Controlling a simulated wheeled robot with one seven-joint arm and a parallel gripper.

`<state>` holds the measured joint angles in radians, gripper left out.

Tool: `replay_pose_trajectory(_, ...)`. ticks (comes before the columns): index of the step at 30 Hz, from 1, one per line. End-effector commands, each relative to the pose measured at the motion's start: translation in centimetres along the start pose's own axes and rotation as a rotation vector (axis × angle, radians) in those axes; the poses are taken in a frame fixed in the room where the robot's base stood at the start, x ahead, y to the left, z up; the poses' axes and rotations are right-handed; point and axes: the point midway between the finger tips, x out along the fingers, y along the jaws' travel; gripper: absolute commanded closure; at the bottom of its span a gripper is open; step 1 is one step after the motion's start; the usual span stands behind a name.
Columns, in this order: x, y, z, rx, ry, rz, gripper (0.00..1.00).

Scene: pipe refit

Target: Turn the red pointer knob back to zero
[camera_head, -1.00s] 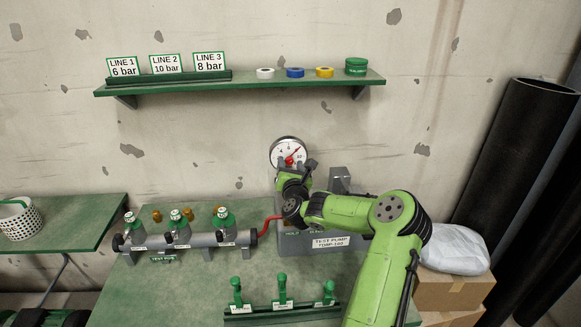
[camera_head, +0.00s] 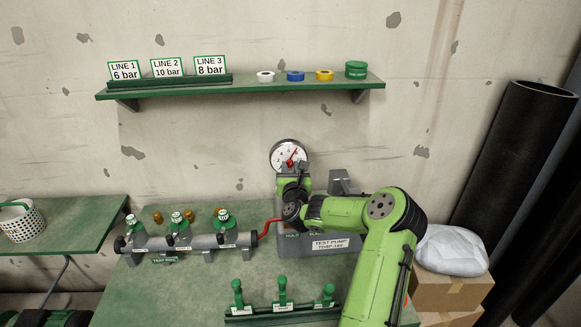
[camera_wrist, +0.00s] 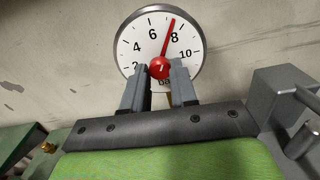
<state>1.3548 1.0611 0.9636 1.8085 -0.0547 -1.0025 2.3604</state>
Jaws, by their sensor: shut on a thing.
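The red pointer knob (camera_wrist: 160,68) sits at the lower middle of a round white gauge dial (camera_wrist: 136,45). Its red pointer rises up and slightly right, between the 6 and the 8, nearer the 8. In the head view the gauge (camera_head: 281,154) stands at the back of the test pump, against the wall. My gripper (camera_wrist: 160,75) is shut on the knob, with one grey finger on each side of it. The fingers and the gripper body hide the lower part of the dial, including its zero mark.
The test pump (camera_head: 318,255) stands under my arm, with a red hose (camera_head: 266,226) to the grey pipe manifold (camera_head: 200,243) at left. A green shelf (camera_head: 250,88) with signs and tape rolls hangs above. Green-handled parts (camera_head: 282,290) stand in a front rack. A grey block (camera_wrist: 278,90) stands right of my gripper.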

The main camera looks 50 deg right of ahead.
Motion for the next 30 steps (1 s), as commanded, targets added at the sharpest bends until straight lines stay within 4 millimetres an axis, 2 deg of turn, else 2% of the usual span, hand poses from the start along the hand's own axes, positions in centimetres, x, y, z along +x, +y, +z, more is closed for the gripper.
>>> replay_pose_trajectory(30, 0.01, 0.12, 0.01, -0.965, -0.002, 0.001, 1.0)
